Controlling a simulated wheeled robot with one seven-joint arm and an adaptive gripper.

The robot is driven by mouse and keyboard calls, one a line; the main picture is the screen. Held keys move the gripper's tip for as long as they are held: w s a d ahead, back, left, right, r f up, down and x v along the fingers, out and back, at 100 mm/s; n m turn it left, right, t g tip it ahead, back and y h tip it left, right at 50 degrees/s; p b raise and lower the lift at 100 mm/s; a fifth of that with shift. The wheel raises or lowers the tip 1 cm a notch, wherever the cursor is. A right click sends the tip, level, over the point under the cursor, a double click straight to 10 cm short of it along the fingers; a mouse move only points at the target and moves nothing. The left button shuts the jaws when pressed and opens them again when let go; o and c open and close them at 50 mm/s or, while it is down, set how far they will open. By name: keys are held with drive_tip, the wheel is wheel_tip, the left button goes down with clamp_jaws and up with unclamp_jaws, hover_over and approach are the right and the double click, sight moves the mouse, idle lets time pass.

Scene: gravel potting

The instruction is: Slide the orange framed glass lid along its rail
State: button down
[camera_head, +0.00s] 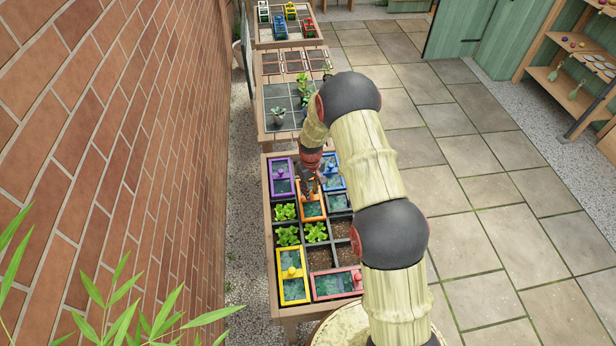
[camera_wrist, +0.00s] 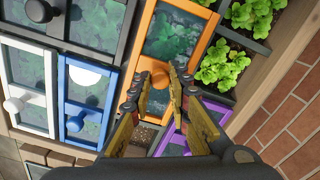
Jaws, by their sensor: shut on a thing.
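The orange framed glass lid (camera_head: 312,209) lies in the planter bed, between the purple and blue lids in the head view. In the wrist view the orange lid (camera_wrist: 178,38) runs up from my fingers, with leaves showing under its glass. Its round orange knob (camera_wrist: 159,79) sits between my fingertips. My gripper (camera_wrist: 158,83) is shut on this knob; the fingers stand on either side of it. In the head view my gripper (camera_head: 309,187) is over the far end of the orange lid and partly hides it. The rail itself is hard to make out.
Close by are a purple lid (camera_head: 282,187), a blue lid (camera_head: 335,184), a yellow lid (camera_head: 292,288) and a red lid (camera_head: 337,283). Open cells hold lettuces (camera_head: 288,235) or bare soil. A brick wall (camera_head: 120,150) stands to the left; paving (camera_head: 490,220) is clear on the right.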

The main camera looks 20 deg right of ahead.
drive_tip(key=s, duration=0.2)
drive_tip(key=s+a, duration=0.1)
drive_tip(key=s, duration=0.5)
drive_tip(key=shift+s+a, duration=0.1)
drive_tip(key=shift+a, duration=0.25)
drive_tip(key=c, duration=1.7)
unclamp_jaws()
drive_tip(key=shift+o, duration=0.2)
drive_tip(key=shift+r, duration=0.1)
wheel_tip(320, 180, up, 12)
